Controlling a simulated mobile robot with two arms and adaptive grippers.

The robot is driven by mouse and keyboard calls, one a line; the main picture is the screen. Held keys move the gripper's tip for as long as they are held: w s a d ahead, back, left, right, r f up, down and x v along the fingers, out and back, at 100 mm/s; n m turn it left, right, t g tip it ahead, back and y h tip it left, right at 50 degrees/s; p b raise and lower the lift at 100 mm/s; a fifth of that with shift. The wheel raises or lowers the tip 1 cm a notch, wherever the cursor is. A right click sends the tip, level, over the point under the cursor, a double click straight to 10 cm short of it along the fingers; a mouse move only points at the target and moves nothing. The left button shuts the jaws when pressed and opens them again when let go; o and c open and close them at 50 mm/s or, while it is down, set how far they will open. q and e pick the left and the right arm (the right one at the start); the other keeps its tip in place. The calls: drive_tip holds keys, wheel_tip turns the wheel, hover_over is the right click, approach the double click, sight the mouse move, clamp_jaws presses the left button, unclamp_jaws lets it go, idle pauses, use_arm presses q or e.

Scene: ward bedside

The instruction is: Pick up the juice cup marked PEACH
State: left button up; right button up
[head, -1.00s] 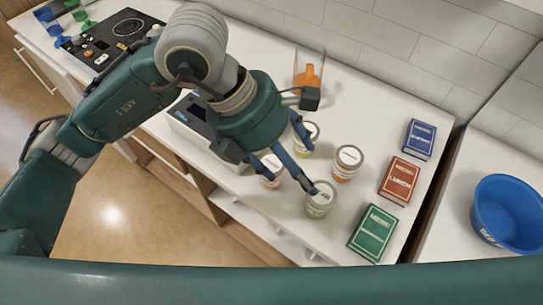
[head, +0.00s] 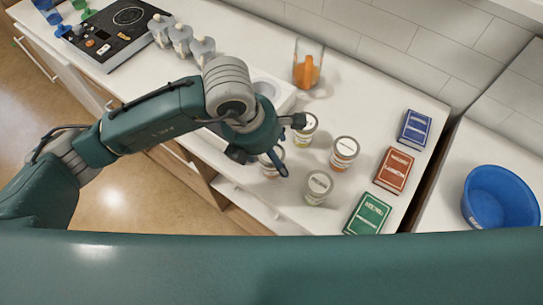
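Several small lidded cups stand on the white counter in the head view: one at the back (head: 307,125), one at the right (head: 344,151), one at the front (head: 318,186) and one at the left (head: 269,171). Their lid writing is too small to read, so I cannot tell which is PEACH. My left gripper (head: 262,160) is over the left cup and partly hides it. A dark finger crosses in front of that cup. I cannot tell whether the fingers touch it or how far apart they are. My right gripper is not in view.
Blue (head: 415,129), red (head: 394,170) and green (head: 367,214) boxes stand right of the cups. A clear container with orange contents (head: 307,70) is behind them. A blue bowl (head: 500,198) is far right, beyond a gap. Grey dispensers (head: 181,40) and a black hob (head: 118,35) are left.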

use_arm(q)
drive_tip(key=shift+w+d+f, duration=0.1)
drive_tip(key=shift+f, duration=0.2)
drive_tip(key=c, duration=1.4)
drive_tip(key=shift+o, duration=0.2)
drive_tip(key=shift+r, duration=0.1)
